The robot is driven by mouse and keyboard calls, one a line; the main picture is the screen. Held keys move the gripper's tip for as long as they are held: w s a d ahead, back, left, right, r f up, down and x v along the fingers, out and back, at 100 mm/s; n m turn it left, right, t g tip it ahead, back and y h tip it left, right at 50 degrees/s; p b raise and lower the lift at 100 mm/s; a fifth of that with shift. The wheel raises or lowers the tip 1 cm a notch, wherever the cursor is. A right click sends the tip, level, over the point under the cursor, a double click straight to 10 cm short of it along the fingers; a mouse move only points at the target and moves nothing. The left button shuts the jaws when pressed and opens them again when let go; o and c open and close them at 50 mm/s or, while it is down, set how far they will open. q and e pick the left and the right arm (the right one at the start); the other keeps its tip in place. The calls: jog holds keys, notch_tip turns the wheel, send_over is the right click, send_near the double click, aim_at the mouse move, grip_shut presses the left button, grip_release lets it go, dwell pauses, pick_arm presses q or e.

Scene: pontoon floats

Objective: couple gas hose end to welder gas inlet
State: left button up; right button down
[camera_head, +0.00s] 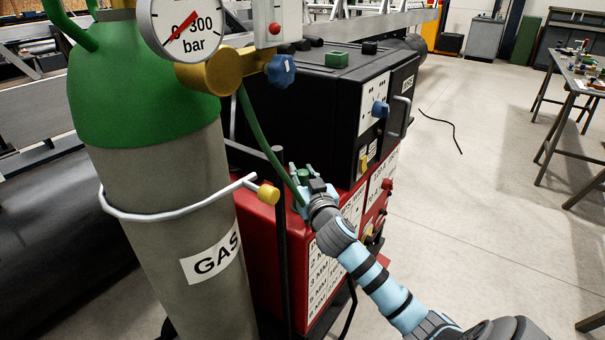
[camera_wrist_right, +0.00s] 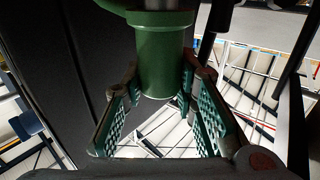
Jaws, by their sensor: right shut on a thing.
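The green gas hose (camera_head: 252,128) runs down from the brass regulator (camera_head: 222,72) on the gas cylinder (camera_head: 165,180). My right gripper (camera_head: 303,178) is at the hose's lower end, beside the welder. It is shut on the hose end, a green cylindrical piece (camera_wrist_right: 164,55) that sits between the textured finger pads in the right wrist view. The black welder (camera_head: 310,100) stands on a red unit (camera_head: 262,215). I cannot make out its gas inlet, nor whether the hose end touches it. My left gripper is not in view.
The pressure gauge (camera_head: 190,28) and blue knob (camera_head: 281,70) stick out at the cylinder top. A pale retaining bar (camera_head: 150,215) with a yellow knob (camera_head: 268,194) rings the cylinder. Concrete floor (camera_head: 480,190) is clear to the right, apart from a thin black cable. Workbenches stand farther right.

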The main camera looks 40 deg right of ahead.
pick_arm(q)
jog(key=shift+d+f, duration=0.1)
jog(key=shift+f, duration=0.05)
pick_arm(e)
jog(key=shift+f, duration=0.15)
jog(key=shift+f+b, duration=0.4)
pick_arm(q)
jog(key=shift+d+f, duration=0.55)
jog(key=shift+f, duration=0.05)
pick_arm(e)
jog(key=shift+f, duration=0.2)
jog(key=c, duration=1.2)
grip_release()
jog(key=shift+s+a, duration=0.1)
jog(key=shift+s, duration=0.05)
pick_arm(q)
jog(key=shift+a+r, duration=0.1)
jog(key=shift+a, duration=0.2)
pick_arm(e)
jog(key=v, duration=1.1)
jog(key=shift+s, duration=0.35)
